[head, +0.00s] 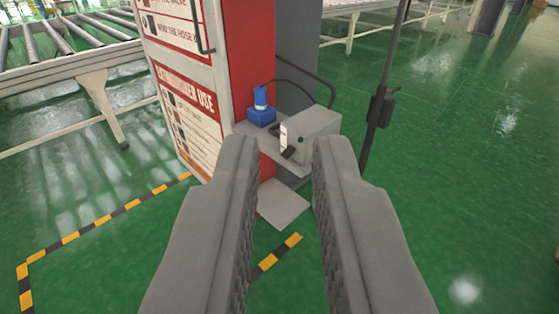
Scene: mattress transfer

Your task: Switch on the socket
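A blue socket (262,115) with a blue plug standing in it sits on a small grey shelf (299,164) against a red and grey column. Next to it on the right is a grey box (313,133) with a small white piece and a dark piece on its front left side. I cannot tell which part is the switch. My gripper (286,150) is open and empty, with both grey fingers pointing at the shelf. The socket and box show beyond and between the fingertips, apart from them. The fingers hide part of the shelf's edges.
A red column (250,55) rises behind the socket, with a sign panel (190,105) on its left. A dark cable runs behind the box. A thin dark pole (385,75) stands at right. A roller conveyor (70,50) is at upper left.

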